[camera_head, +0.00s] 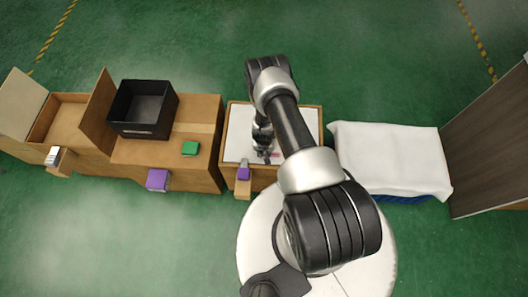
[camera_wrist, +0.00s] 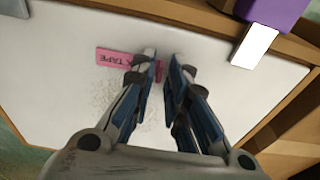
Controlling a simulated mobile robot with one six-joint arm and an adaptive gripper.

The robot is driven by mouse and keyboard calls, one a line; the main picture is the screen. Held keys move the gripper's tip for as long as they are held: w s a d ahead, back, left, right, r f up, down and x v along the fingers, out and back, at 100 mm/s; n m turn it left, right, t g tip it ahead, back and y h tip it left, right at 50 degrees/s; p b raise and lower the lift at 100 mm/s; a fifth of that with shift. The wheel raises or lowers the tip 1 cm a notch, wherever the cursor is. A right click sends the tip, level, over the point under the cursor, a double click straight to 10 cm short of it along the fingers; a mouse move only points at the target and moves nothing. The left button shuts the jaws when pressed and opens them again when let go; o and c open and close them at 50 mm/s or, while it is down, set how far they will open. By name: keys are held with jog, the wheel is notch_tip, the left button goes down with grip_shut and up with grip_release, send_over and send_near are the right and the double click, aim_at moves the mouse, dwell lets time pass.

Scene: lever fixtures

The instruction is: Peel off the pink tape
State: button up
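The pink tape (camera_wrist: 122,58) is a flat strip with dark lettering that reads "TAPE" in part, lying on a white panel (camera_wrist: 60,85). In the wrist view my gripper (camera_wrist: 163,58) is over the tape's right end, its two fingers a small gap apart. A bit of pink shows between the fingers, and the left finger hides part of the strip. I cannot tell whether the fingers touch it. In the head view a small part of the tape (camera_head: 275,155) shows beside my gripper (camera_head: 265,157), above the white panel in its wooden frame.
A purple block (camera_head: 243,173) sits at the frame's front edge. To the left are a cardboard box (camera_head: 205,135) with a black bin (camera_head: 143,108) and a green block (camera_head: 190,148), and an open box (camera_head: 62,120). A white-covered crate (camera_head: 390,158) stands to the right.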

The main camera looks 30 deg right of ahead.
jog(key=shift+c, duration=0.5)
grip_shut()
jog(key=shift+r+p, duration=0.45)
jog(key=shift+r, duration=0.3)
dwell(0.9)
jog(key=shift+r+p, duration=1.3)
jog(key=shift+r, duration=0.6)
